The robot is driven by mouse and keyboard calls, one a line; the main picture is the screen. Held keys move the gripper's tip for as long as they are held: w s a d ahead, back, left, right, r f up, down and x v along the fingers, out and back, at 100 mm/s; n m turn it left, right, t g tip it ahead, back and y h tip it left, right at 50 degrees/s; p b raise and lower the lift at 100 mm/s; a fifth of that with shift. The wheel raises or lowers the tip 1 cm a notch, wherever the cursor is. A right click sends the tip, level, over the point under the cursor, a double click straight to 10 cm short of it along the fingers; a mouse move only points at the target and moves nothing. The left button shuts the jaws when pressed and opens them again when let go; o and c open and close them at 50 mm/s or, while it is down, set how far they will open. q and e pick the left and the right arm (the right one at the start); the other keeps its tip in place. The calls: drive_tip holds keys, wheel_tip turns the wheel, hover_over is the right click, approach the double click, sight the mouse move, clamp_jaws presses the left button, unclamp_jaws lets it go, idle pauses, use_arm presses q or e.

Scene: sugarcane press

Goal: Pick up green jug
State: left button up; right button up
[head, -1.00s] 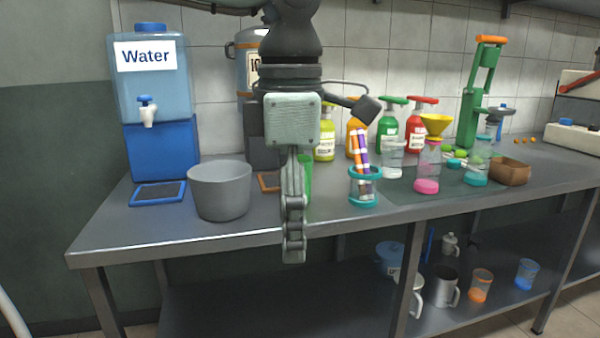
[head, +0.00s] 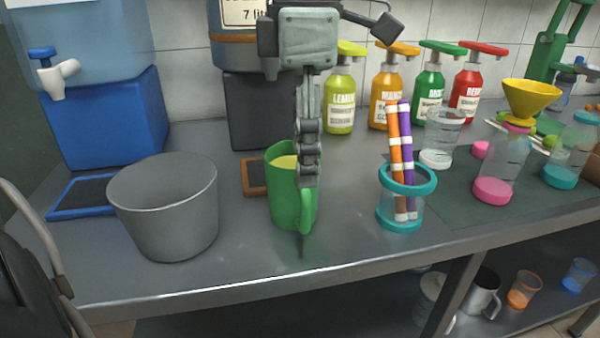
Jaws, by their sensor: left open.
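The green jug (head: 283,196) stands upright on the metal counter, left of the picture's middle, with yellowish contents near its top. Its handle is on its right, toward the counter's front. My left gripper (head: 307,178) hangs down from above, in front of the jug's right part and close to its handle. It is seen edge-on and covers part of the jug's rim and side; it is open. I cannot tell whether a finger touches the handle. My right gripper is not in view.
A grey bucket (head: 166,212) stands left of the jug, and a teal-rimmed jar (head: 401,213) with striped sticks stands to the right. Behind are a blue stand (head: 105,125) and lemon (head: 340,100) and orange (head: 390,92) bottles. The counter's front edge is close.

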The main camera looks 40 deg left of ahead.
sight(305, 195)
use_arm(q)
drive_tip(key=shift+w+a+f, duration=0.1)
drive_tip(key=shift+w+a, duration=0.05)
drive_tip(key=shift+w, duration=0.1)
drive_tip(key=shift+f, duration=0.3)
wheel_tip(305, 195, down, 7)
drive_tip(key=shift+r, duration=0.1)
drive_tip(key=shift+c, duration=0.5)
drive_tip(key=shift+w, duration=0.1)
clamp_jaws()
